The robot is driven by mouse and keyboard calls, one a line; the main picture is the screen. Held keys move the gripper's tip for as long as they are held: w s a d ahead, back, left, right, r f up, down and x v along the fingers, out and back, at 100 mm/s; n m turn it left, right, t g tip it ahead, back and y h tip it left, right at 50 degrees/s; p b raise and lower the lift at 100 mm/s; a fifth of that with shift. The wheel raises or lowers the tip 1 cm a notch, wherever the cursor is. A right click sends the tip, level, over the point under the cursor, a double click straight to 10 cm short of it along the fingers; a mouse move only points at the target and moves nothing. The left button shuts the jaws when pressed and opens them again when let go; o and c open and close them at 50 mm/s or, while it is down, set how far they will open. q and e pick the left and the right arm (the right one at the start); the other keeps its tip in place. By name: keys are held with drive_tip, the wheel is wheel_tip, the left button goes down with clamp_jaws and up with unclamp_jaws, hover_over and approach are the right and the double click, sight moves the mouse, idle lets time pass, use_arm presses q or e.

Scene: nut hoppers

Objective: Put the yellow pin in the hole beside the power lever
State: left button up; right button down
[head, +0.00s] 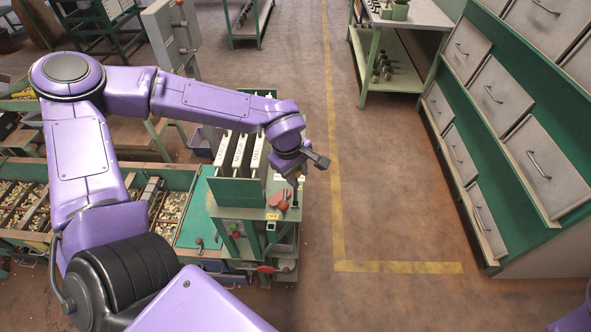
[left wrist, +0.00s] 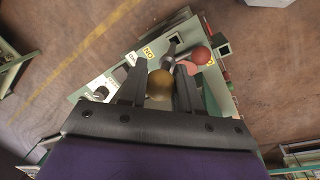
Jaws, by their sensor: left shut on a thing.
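My left gripper (head: 296,178) hangs over the front right of the green machine (head: 240,212). In the left wrist view, my left gripper (left wrist: 160,88) is shut on the yellow pin (left wrist: 160,84), whose rounded, brownish-yellow head shows between the fingers. A lever with a red ball (left wrist: 200,56) is just beyond the fingers, to the right of the pin, near a yellow label (left wrist: 149,53). Red lever parts also show below the gripper in the head view (head: 279,201). I cannot make out the hole clearly. My right gripper is not in view.
Another red-knobbed lever (head: 265,268) sits low on the machine's front. Upright pale plates (head: 239,152) stand just left of the gripper. Trays of nuts (head: 172,212) lie further left. A drawer cabinet (head: 520,130) stands at the right, with open floor between.

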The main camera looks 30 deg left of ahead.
sight(296, 193)
use_arm(q)
drive_tip(key=shift+f, duration=0.35)
drive_tip(key=shift+r, duration=0.1)
drive_tip(key=shift+p, duration=0.45)
idle(0.4)
drive_tip(key=shift+f+b, duration=2.35)
drive_tip(key=shift+f, duration=1.85)
drive_tip(key=o, duration=1.1)
drive_tip(key=shift+o, duration=0.2)
drive_tip(key=shift+f, duration=0.1)
